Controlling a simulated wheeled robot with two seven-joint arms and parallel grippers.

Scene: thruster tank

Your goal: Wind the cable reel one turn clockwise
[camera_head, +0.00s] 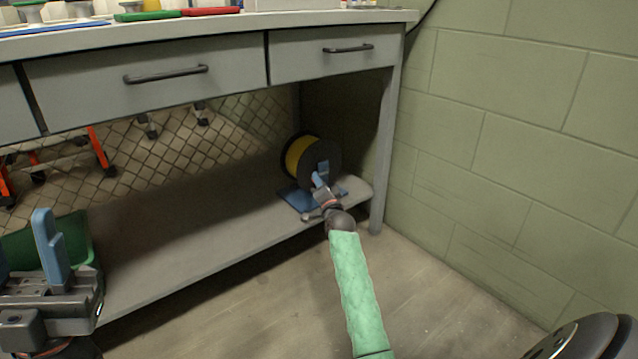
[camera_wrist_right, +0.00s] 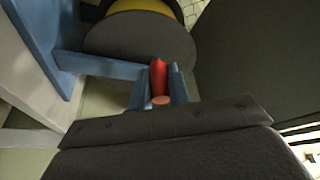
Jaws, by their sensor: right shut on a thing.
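The cable reel (camera_head: 296,154) has a yellow winding between black flanges and stands on a blue base (camera_head: 297,198) at the right end of the lower shelf. My right gripper (camera_head: 318,180) is at the front of its near flange. In the right wrist view, the gripper's blue fingers (camera_wrist_right: 160,88) are shut on a red crank handle (camera_wrist_right: 158,75). A blue bar (camera_wrist_right: 103,66) runs left from the handle, in front of the dark flange (camera_wrist_right: 140,40). In the head view the gripper hides the handle. My left gripper (camera_head: 24,252) is empty, its blue fingers apart, at the lower left.
The shelf (camera_head: 190,225) is bare between the reel and a green bin (camera_head: 75,236) at left. The bench's drawers (camera_head: 170,85) overhang the shelf. A bench leg (camera_head: 385,150) stands right of the reel, near the green block wall (camera_head: 520,130).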

